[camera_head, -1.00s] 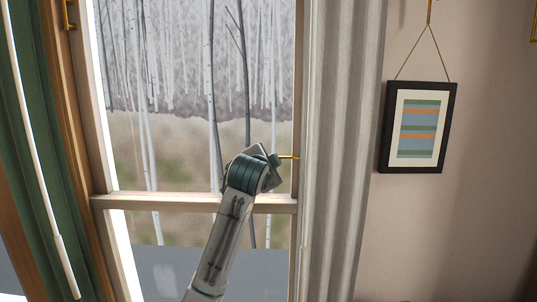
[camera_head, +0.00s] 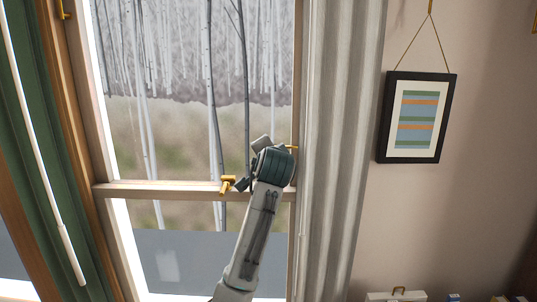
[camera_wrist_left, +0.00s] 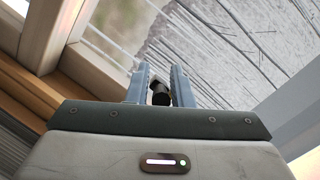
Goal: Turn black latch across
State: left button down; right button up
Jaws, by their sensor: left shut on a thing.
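In the left wrist view the black latch (camera_wrist_left: 160,96) sits between the two grey fingers of my left gripper (camera_wrist_left: 159,84), which is shut on it. In the head view my left gripper (camera_head: 243,183) is at the window's middle rail (camera_head: 150,190), mostly hidden by its own wrist. A brass-coloured fitting (camera_head: 227,185) shows on the rail just left of it. The black latch cannot be made out in the head view. My right gripper is in neither view.
The window frame (camera_head: 103,100) has a green curtain on the left (camera_head: 50,170) and a pale curtain on the right (camera_head: 335,120). A brass piece (camera_head: 293,148) is on the right jamb. A framed picture (camera_head: 391,120) hangs on the wall.

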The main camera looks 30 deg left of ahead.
pick_arm(q)
jog(key=c, duration=1.5)
grip_release()
jog(key=shift+o, duration=0.2)
jog(key=shift+s+d, duration=0.15)
jog(key=shift+d, duration=0.05)
jog(key=b+v, duration=0.4)
jog(key=v, duration=0.6)
jog(key=shift+s+r+b, duration=0.15)
jog(key=shift+b, duration=0.25)
